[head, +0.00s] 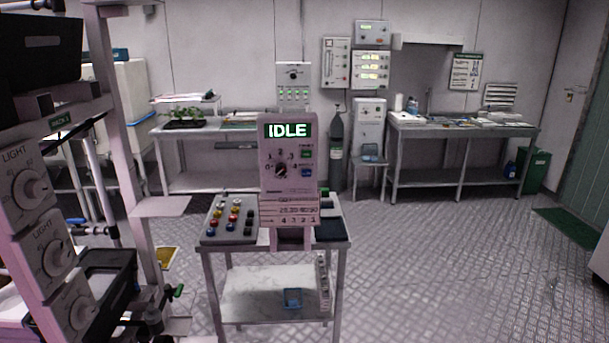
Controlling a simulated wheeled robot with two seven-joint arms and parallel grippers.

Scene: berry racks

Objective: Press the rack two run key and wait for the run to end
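A grey control box (288,200) stands upright in the middle of the head view, at a small metal cart. Its display (288,130) reads IDLE in bright letters on green. Below it are a black rotary dial (281,170), a green key (307,153) and a blue key (306,173). The small print beside the keys is too fine to read, so I cannot tell which is the run key. Neither of my grippers can be made out.
The cart (275,254) carries a panel of coloured knobs (231,218). Light dials (31,188) line the near rack post. Benches stand along the back wall, with a gas cylinder (337,150) between them. The floor (450,270) at the right is clear.

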